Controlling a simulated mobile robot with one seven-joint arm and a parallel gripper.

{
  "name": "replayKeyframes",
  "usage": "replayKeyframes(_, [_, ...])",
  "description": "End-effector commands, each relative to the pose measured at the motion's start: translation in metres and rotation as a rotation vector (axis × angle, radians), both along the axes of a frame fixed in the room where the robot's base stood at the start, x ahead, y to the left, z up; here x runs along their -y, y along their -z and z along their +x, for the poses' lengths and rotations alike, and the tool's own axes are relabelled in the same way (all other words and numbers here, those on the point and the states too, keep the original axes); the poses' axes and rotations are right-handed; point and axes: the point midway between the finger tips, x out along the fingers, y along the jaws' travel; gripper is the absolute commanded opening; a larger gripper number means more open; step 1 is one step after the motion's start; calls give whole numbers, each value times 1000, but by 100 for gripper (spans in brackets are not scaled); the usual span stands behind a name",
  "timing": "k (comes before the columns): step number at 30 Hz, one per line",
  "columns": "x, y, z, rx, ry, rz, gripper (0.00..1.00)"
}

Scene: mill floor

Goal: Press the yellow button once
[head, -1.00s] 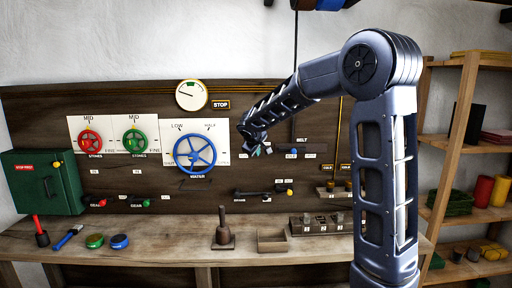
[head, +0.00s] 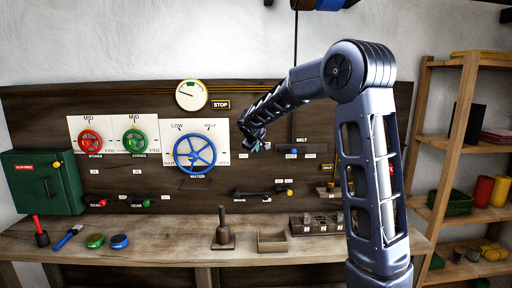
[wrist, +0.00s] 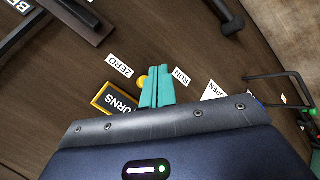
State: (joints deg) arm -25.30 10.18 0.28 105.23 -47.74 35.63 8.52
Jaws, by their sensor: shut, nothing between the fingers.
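In the wrist view, a small round yellow button (wrist: 143,81) shows on the brown wooden board, close beside the labels ZERO and RUN. My gripper (wrist: 158,72) has its teal fingers shut together with nothing between them. They overlap the button's right side in this view, so part of it is hidden; I cannot tell whether they touch it. In the head view my gripper (head: 254,145) is in front of the board, right of the blue wheel (head: 195,154).
A yellow-framed TURNS plate (wrist: 117,106) is beside the fingers. A dark bracket (wrist: 72,20) and a dark handle (wrist: 230,15) stand out from the board in the wrist view. The workbench (head: 180,248) below carries several small items.

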Motion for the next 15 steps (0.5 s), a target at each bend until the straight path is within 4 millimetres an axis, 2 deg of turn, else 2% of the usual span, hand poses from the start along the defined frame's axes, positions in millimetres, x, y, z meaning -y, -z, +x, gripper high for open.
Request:
replayKeyframes(6, [0,0,21,1,0,-1,0])
replayKeyframes(15, [0,0,31,0,0,0,0])
